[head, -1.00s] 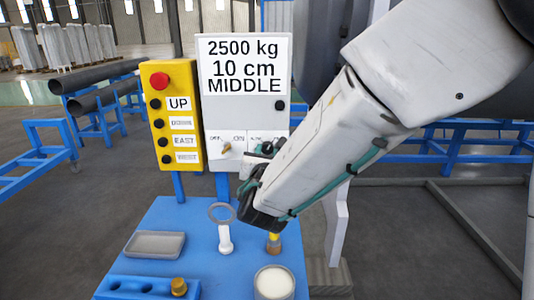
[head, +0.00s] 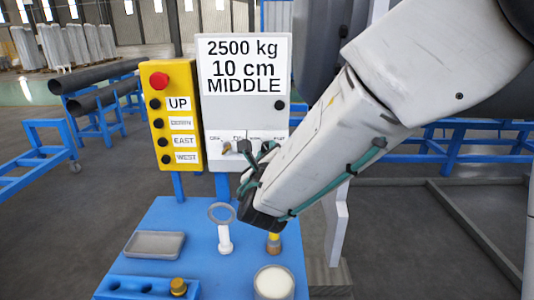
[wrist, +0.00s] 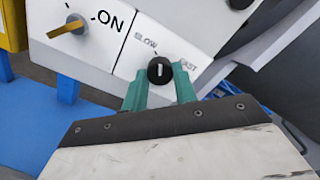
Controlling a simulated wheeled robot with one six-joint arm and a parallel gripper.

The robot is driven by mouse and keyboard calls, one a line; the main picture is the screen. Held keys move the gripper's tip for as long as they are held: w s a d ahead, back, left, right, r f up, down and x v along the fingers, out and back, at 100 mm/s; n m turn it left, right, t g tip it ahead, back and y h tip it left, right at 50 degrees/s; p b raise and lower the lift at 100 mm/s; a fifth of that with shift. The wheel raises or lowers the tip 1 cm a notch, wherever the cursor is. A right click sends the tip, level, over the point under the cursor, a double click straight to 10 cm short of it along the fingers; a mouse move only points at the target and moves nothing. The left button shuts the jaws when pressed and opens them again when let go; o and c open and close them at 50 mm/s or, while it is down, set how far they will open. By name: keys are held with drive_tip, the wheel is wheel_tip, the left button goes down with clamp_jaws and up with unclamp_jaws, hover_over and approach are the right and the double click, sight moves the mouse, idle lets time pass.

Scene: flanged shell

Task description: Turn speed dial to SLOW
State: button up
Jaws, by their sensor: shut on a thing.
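The speed dial (wrist: 159,70) is a round black knob with a white pointer line, on the white control panel (head: 246,110). In the wrist view its pointer is upright in the picture, between the SLOW label (wrist: 146,43) at upper left and the FAST label (wrist: 188,63) at right. My gripper (wrist: 160,80) has its two green fingers on either side of the knob, shut on it. In the head view my gripper (head: 256,155) is at the panel's lower right and hides the dial.
A switch with a yellow lever (wrist: 68,27) beside an ON label sits left of the dial. A yellow button box (head: 173,115) with a red button stands left of the panel. A blue table (head: 200,225) below carries a ring-topped white stand (head: 224,232), a grey tray (head: 154,244) and a cup (head: 273,283).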

drive_tip(key=shift+n, duration=1.6)
drive_tip(key=o, duration=1)
drive_tip(key=shift+a, duration=0.1)
drive_tip(key=s, duration=0.7)
drive_tip(key=shift+s+a, duration=0.1)
drive_tip(key=shift+s, duration=0.3)
